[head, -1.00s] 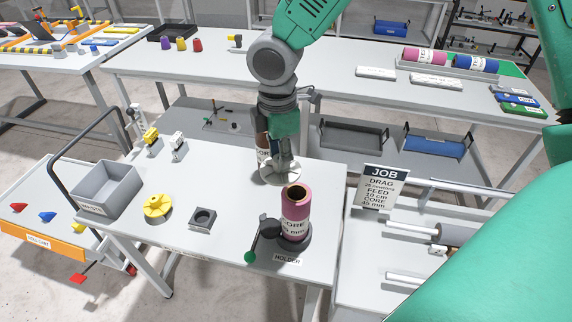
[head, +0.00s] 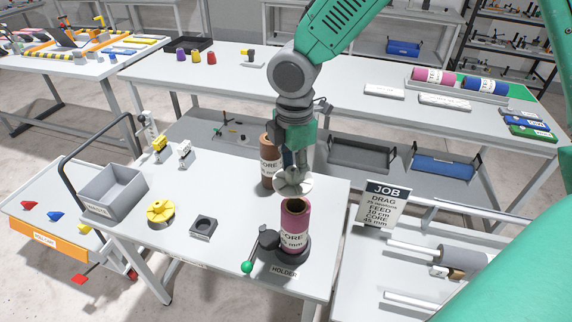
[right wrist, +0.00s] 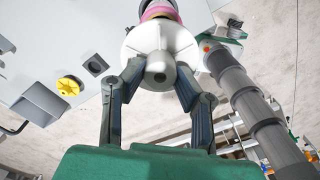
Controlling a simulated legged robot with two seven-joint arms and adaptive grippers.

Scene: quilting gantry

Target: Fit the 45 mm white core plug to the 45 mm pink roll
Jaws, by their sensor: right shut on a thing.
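The pink roll (head: 296,219) stands upright in a dark holder (head: 296,254) near the front of the table, its brown core open at the top. My right gripper (head: 295,164) is shut on the white core plug (head: 293,183), a round white disc, and holds it just above the roll's top. Whether the plug touches the roll is unclear. In the right wrist view the plug (right wrist: 160,58) sits between the fingertips and hides most of the pink roll (right wrist: 157,7) beyond it. My left gripper is not in view.
A brown core (head: 268,170) stands behind the plug. The holder has a green-knobbed lever (head: 247,266). A yellow knob (head: 160,213), a dark square block (head: 203,227) and a grey bin (head: 112,190) stand to the left. The JOB sign (head: 384,203) is to the right.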

